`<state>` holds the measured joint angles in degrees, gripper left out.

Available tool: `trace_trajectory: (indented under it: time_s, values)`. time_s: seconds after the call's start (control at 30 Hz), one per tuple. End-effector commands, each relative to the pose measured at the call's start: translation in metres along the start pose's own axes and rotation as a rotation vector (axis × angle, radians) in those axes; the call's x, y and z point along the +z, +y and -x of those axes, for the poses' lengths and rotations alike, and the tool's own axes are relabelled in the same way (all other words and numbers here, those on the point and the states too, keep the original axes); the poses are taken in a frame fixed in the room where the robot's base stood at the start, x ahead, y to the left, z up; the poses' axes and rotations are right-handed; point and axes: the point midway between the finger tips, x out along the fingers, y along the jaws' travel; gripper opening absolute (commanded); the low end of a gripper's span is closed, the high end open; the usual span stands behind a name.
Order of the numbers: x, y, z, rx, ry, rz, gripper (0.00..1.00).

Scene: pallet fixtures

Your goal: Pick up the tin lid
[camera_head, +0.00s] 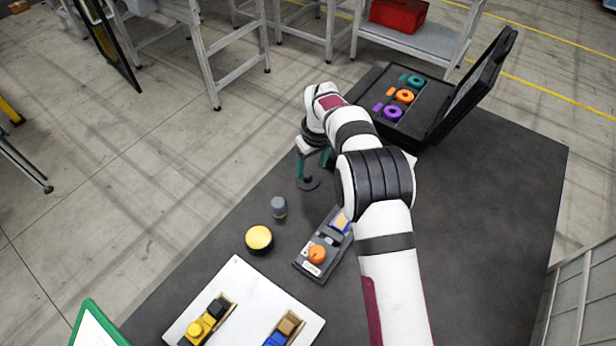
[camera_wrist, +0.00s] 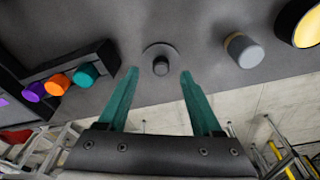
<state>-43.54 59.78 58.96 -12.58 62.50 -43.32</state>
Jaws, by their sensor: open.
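The tin lid (camera_head: 309,184) is a flat grey disc lying on the dark table mat. In the wrist view the lid (camera_wrist: 161,68) shows a small dark round knob at its centre. My gripper (camera_head: 313,168) points down over the lid, its teal fingers apart. In the wrist view the gripper (camera_wrist: 159,72) has one finger to each side of the knob, with nothing held between them. I cannot tell how high the fingertips are above the disc. The lid is partly hidden by a finger in the head view.
A grey-capped cylinder (camera_head: 279,207) and a yellow-topped round button (camera_head: 259,238) stand near the lid. A grey fixture (camera_head: 311,264) with an orange part lies beside my arm. An open black case (camera_head: 436,112) stands behind. A white board (camera_head: 242,282) with colored blocks lies in front.

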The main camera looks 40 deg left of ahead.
Motion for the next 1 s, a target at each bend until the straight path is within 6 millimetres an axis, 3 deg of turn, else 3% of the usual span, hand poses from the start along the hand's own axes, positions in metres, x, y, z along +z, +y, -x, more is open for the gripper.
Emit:
trace_trajectory:
  time_s: [0.2, 0.47, 0.83, 1.0]
  values:
    - [-0.007, -0.003, -0.041, -0.001, -0.003, -0.002, 0.67]
    - [-0.007, -0.002, -0.046, 0.001, 0.000, -0.003, 0.67]
    - [-0.007, -0.002, -0.045, 0.001, -0.001, -0.004, 0.00]
    - [-0.007, -0.002, -0.045, 0.001, -0.001, -0.004, 0.00]
